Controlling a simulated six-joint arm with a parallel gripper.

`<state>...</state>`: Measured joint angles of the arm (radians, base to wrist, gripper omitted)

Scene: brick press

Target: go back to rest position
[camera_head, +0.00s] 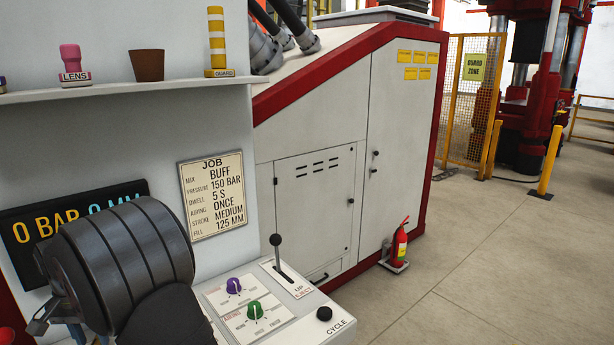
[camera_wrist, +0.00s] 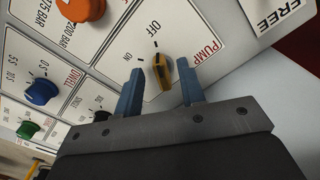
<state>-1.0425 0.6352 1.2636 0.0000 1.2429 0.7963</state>
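My gripper (camera_wrist: 159,68) shows in the wrist view with its two blue fingers apart. The yellow PUMP knob (camera_wrist: 161,72) sits between the fingertips, with a gap on each side.
The wrist view shows an orange knob (camera_wrist: 80,9), a blue knob (camera_wrist: 41,92) and a green knob (camera_wrist: 28,130) nearby. The head view shows a lever (camera_head: 277,249), purple (camera_head: 233,286) and green (camera_head: 255,310) knobs, and a CYCLE button (camera_head: 324,314) right of my arm.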

